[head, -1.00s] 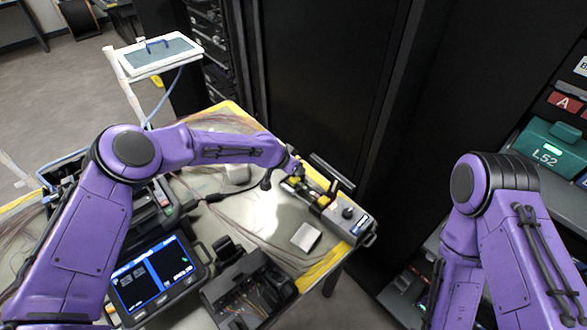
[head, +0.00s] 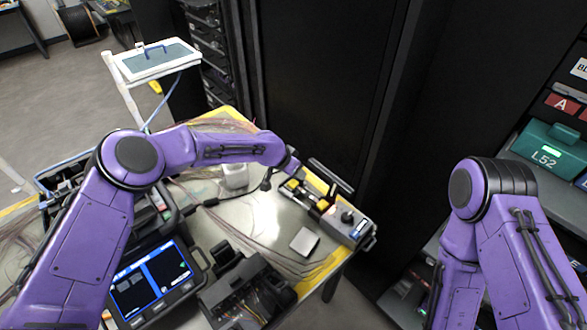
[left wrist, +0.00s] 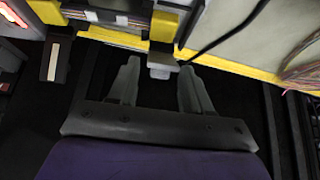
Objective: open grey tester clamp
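The grey tester (head: 352,232) stands at the right corner of the table, with a black knob and a small blue screen. Its yellow clamp parts (head: 323,205) show beside a dark upright piece. In the left wrist view, a yellow block (left wrist: 163,26) has a pale grey tab (left wrist: 161,71) below it. My left gripper (left wrist: 160,72) is open, with one finger on either side of this tab. I cannot tell whether the fingers touch it. In the head view my left arm hides most of that gripper. My right arm is at the right, its gripper out of sight.
A splicer with a lit screen (head: 150,284) and a dark open case (head: 248,296) stand at the front. A small grey plate (head: 304,241) lies left of the tester. Thin fibres cross the table. A black rack stands close behind.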

